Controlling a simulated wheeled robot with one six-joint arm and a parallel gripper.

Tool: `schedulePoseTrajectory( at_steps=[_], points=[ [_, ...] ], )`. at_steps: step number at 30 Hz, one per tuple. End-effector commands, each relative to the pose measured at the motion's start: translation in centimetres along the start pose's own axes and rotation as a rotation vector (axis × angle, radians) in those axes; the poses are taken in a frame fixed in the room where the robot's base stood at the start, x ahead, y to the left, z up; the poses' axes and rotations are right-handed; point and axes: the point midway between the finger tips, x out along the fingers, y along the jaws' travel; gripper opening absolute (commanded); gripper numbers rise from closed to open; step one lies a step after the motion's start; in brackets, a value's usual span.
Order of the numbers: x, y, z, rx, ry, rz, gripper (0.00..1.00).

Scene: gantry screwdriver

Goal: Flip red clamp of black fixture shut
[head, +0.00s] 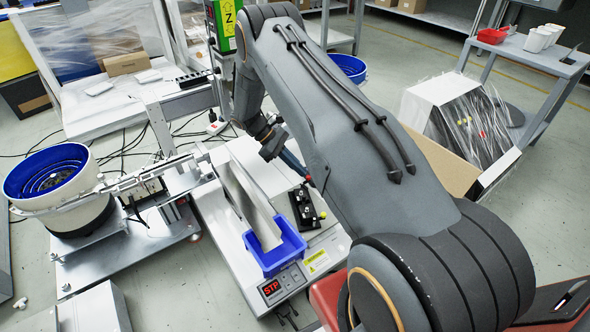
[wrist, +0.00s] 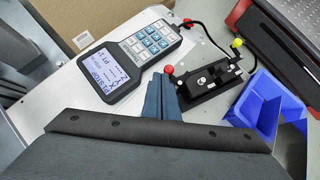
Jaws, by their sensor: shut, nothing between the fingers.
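The black fixture (wrist: 210,80) lies on the white machine top in the wrist view, and it also shows in the head view (head: 304,208). One red knob (wrist: 168,70) is at its left end, right beside my fingertips. I cannot tell for sure which red knob belongs to the red clamp. My gripper (wrist: 157,84) is shut and empty, beside the fixture's left end. In the head view my gripper (head: 295,163) is partly hidden by my arm. Contact with the knob cannot be told.
A handheld keypad with a screen (wrist: 140,51) lies just left of the fixture in the wrist view. A blue bin (wrist: 260,103) stands to the fixture's right, and a cardboard box (wrist: 100,18) is behind. A feeder bowl (head: 52,180) stands at the left in the head view.

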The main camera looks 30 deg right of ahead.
Motion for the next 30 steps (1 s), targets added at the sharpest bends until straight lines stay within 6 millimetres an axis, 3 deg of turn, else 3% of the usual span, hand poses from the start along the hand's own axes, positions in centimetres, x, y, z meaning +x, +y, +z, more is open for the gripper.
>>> schedulePoseTrajectory(
  at_steps=[11, 30],
  points=[
    [0.2, 0.1, 0.2, -0.001, 0.0, 0.002, 0.0],
    [0.4, -1.4, 0.4, -0.001, 0.0, 0.002, 0.0]
  ],
)
